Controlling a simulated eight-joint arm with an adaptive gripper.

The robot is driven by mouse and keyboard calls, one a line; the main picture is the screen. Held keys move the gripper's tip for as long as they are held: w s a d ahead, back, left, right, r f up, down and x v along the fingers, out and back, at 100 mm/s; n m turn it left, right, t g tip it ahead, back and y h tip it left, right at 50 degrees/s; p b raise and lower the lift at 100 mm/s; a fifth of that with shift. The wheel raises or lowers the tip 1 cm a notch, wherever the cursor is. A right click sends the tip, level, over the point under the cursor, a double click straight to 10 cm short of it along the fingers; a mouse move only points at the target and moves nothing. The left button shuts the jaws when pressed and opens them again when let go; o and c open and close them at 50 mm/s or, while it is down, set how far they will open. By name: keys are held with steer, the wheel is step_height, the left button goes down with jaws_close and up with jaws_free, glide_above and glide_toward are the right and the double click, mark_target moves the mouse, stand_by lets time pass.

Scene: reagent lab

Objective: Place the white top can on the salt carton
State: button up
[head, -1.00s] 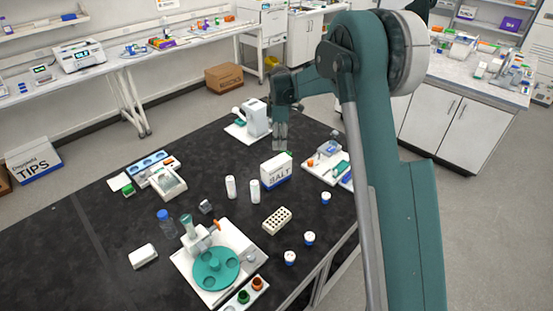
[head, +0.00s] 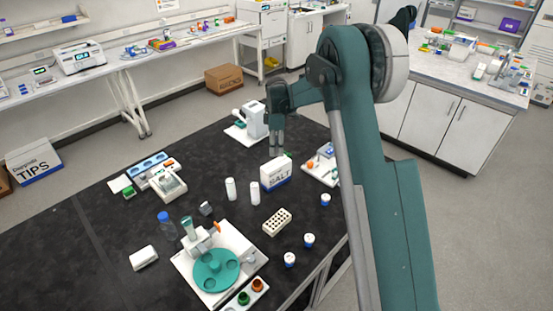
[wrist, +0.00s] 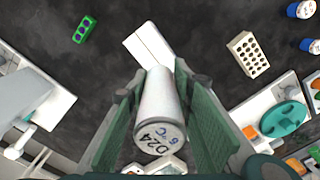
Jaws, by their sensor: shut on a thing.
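My gripper (head: 276,152) is shut on a white can, and its green fingers stand on both sides of it in the wrist view. The can (wrist: 160,110) is a white cylinder with dark lettering on its near end. I cannot make it out clearly in the head view. The salt carton (head: 276,173) is a white box with a blue lower band, upright on the black bench. In the head view my fingertips are just above and behind its top. A white box that looks like the carton (wrist: 147,44) shows beyond the can in the wrist view, partly hidden by it.
Two white cylinders (head: 231,188) stand left of the carton. A beige tube rack (head: 277,221) and small blue-and-white cups (head: 309,240) are in front and right. A white tray (head: 322,172) lies right. A green block (wrist: 84,29) is near the carton. A teal turntable device (head: 215,268) is at the front.

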mark_target(277, 163)
steer(key=shift+f, duration=1.1)
steer(key=shift+f, duration=1.85)
steer(key=shift+f, duration=0.1)
steer(key=o, duration=0.9)
steer(key=shift+o, duration=0.2)
step_height(277, 163, up, 12)
steer(key=shift+r, duration=0.1)
